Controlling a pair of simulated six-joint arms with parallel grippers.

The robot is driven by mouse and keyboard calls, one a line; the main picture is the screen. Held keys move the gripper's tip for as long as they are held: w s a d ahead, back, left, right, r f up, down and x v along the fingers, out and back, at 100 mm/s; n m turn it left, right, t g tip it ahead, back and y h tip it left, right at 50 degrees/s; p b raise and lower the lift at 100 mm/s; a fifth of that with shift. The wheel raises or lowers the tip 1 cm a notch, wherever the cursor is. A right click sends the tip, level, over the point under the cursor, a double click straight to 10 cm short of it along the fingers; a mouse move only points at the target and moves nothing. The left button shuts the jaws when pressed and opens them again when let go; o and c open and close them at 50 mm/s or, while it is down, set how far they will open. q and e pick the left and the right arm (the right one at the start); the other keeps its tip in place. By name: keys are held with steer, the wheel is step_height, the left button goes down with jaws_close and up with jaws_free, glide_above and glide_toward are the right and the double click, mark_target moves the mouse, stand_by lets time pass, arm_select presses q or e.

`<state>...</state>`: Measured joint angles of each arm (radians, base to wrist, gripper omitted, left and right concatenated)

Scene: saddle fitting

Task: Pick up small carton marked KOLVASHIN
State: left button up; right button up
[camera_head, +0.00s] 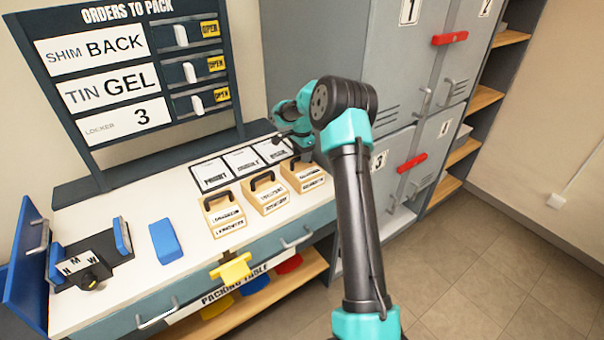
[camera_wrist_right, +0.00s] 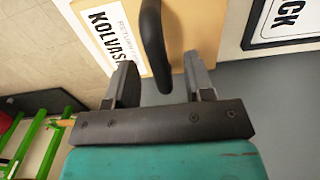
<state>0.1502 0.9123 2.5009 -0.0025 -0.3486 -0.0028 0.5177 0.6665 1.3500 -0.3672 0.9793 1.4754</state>
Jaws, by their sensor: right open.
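The small carton marked KOLVASHIN (camera_wrist_right: 198,22) fills the top of the right wrist view. It is tan with a white label, partly cut off by the frame, and has a black handle (camera_wrist_right: 152,40). My right gripper (camera_wrist_right: 160,65) is open, and its fingers lie on either side of the handle with gaps showing. In the head view the small print is hard to read; the right-hand carton (camera_head: 303,177) is nearest my right gripper (camera_head: 286,138), whose fingertips are unclear there. My left gripper is not in view.
Two similar handled cartons, a left one (camera_head: 224,217) and a middle one (camera_head: 268,196), stand in the row. White cards lie behind them. A blue block (camera_head: 165,241) and a black fixture (camera_head: 90,262) are at left. Grey lockers (camera_head: 400,80) rise at right.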

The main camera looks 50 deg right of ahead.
mark_target(302, 168)
step_height(302, 168, down, 3)
steer(key=shift+a+f, duration=0.1)
steer(key=shift+f, duration=0.1)
stand_by(0.4)
jaws_close()
stand_by(0.5)
